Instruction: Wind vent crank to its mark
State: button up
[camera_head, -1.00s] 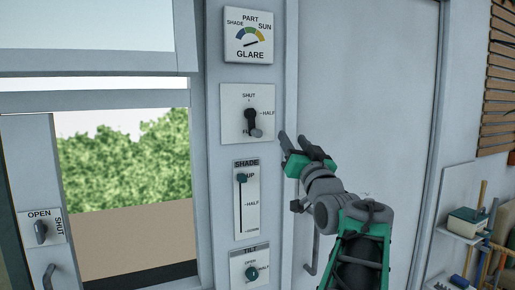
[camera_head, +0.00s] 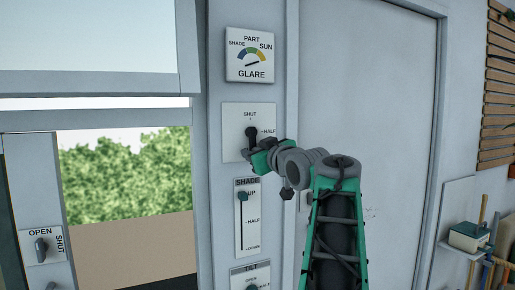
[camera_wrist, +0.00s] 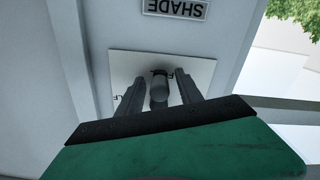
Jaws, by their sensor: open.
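The vent crank (camera_head: 252,133) is a dark lever on a white plate (camera_head: 236,115) marked SHUT at the top and HALF at the right. Its arm points downward; the lower end is hidden behind my gripper (camera_head: 249,152) in the head view. In the wrist view, the crank's grey knob (camera_wrist: 159,90) sits between the two fingers of my gripper (camera_wrist: 159,77). The fingers are open, with a visible gap on both sides of the knob. The lower mark on the plate is mostly covered.
The SHADE slider (camera_head: 242,215) is just below the crank plate, its knob near UP. A TILT dial (camera_head: 250,284) is lower still. A window is at left, a plain door (camera_head: 375,120) at right.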

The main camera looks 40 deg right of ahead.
grip_shut()
dwell(0.4)
jog(key=shift+f, duration=0.1)
